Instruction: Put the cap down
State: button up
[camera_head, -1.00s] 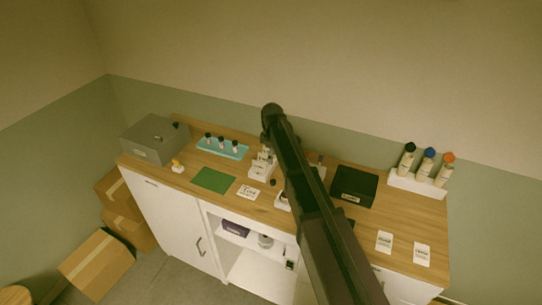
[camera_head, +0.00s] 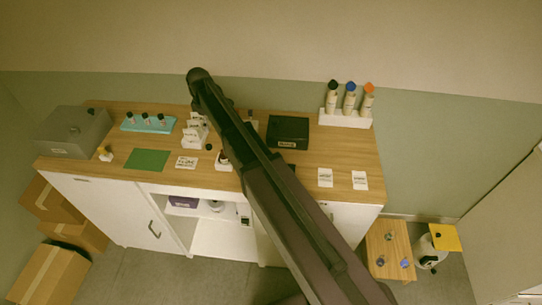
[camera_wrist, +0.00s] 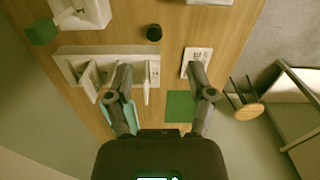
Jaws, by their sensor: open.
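A small black cap (camera_head: 209,147) sits on the wooden counter, between the white card holder (camera_head: 194,134) and a white-based bottle stand (camera_head: 223,162). In the wrist view the black cap (camera_wrist: 154,32) lies on bare wood beyond my fingertips, clear of them. My gripper (camera_wrist: 159,72) is open and empty, its two fingers spread above the counter. The left finger overlaps the card holder (camera_wrist: 70,55) in that view, and the right one is near the printed card (camera_wrist: 198,55) and green mat (camera_wrist: 180,105). My arm hides the gripper in the head view.
A grey box (camera_head: 75,130) and teal tray of small bottles (camera_head: 135,126) stand at left. A black box (camera_head: 287,131) and white rack (camera_head: 345,119) of capped bottles stand at right. The green mat (camera_head: 147,160) is bare. A stool (camera_head: 390,245) holds small items.

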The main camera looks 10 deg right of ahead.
jog(key=s+d+m, duration=1.4)
jog(key=s+d, duration=0.6)
jog(key=s, duration=0.4)
jog(key=shift+s+d+m, duration=0.15)
jog(key=shift+m, duration=0.25)
notch_tip(320, 180, down, 7)
jog(key=b, duration=0.7)
jog(key=shift+f, duration=0.15)
jog(key=shift+c, duration=0.9)
